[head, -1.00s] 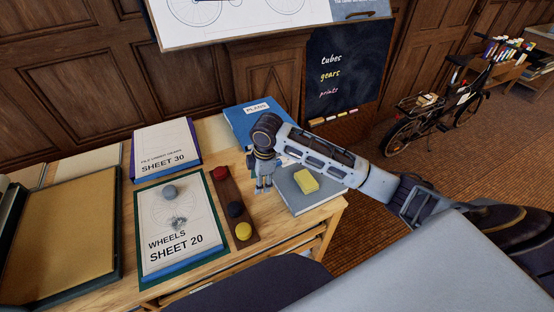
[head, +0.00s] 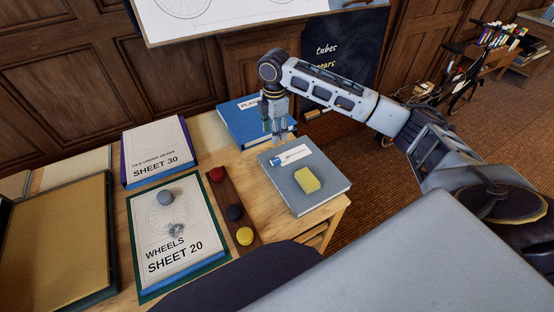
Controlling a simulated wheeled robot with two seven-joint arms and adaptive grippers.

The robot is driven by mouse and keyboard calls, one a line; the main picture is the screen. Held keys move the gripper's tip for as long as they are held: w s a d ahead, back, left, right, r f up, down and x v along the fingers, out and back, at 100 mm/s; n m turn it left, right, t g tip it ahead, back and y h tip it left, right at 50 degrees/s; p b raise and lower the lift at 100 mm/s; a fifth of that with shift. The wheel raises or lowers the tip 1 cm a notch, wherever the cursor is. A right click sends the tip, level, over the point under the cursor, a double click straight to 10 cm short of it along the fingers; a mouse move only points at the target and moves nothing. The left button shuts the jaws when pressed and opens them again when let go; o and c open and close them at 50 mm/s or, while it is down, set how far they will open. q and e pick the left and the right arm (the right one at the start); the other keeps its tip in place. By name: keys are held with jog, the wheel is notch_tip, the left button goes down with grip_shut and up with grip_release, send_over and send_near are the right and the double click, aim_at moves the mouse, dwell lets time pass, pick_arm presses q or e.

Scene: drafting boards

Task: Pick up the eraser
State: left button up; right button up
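A small white-and-blue block with print (head: 291,155), which looks like an eraser, lies on the back part of a grey book (head: 325,190) at the table's right end. A yellow block (head: 307,180) lies on the same book, in front of it. My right gripper (head: 277,138) points down just behind and left of the white-and-blue block, near the book's back edge. I see nothing in its fingers, but whether they are open or shut is unclear. My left gripper is out of view.
A blue "PLANS" binder (head: 243,122) lies behind my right gripper. A brown strip (head: 225,197) with red, dark and yellow round pieces lies left of the book. "SHEET 20" (head: 170,255) carries a grey ball (head: 165,198) and a crumpled grey lump (head: 176,230).

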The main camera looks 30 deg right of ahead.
dwell(0.3)
send_over(274, 161)
jog(key=shift+w+d+f, duration=0.15)
jog(key=shift+f, duration=2)
jog(key=shift+w+d+f, duration=0.1)
jog(key=shift+d+f, duration=0.05)
jog(key=shift+f, duration=2)
jog(key=shift+s+a+f, duration=0.15)
jog(key=shift+f, duration=0.8)
jog(key=shift+s+a+f, duration=0.1)
jog(key=shift+a+f, duration=0.05)
jog(key=shift+f, duration=1.5)
jog(key=c, duration=1)
jog(key=shift+o, duration=0.2)
